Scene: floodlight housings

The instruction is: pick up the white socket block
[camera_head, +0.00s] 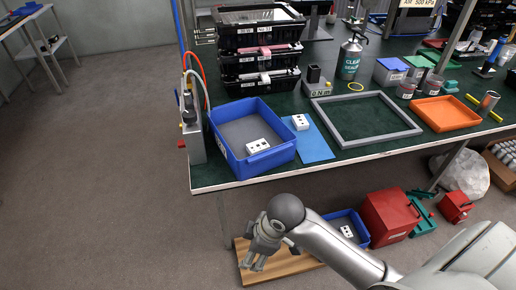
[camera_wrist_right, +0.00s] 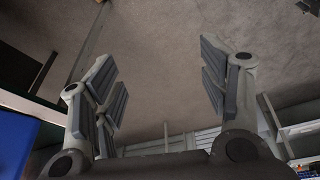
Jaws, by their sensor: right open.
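One white socket block (camera_head: 257,146) lies inside the blue bin (camera_head: 284,154) at the table's left front corner. Another white socket block (camera_head: 300,122) lies on the blue mat (camera_head: 318,147) just right of that bin. A third white block (camera_head: 347,231) sits in a smaller blue bin (camera_head: 364,236) below the table. My right gripper (camera_head: 255,262) is low in front of the table, below the table top and apart from all the blocks. In the right wrist view its fingers (camera_wrist_right: 165,85) are spread with nothing between them. My left gripper is out of view.
A grey frame (camera_head: 330,122) and an orange tray (camera_head: 446,125) lie right of the mat. Stacked black crates (camera_head: 259,55) stand behind the bin. A wooden board (camera_head: 284,266) and a red box (camera_head: 388,215) are low under the table. The floor at left is clear.

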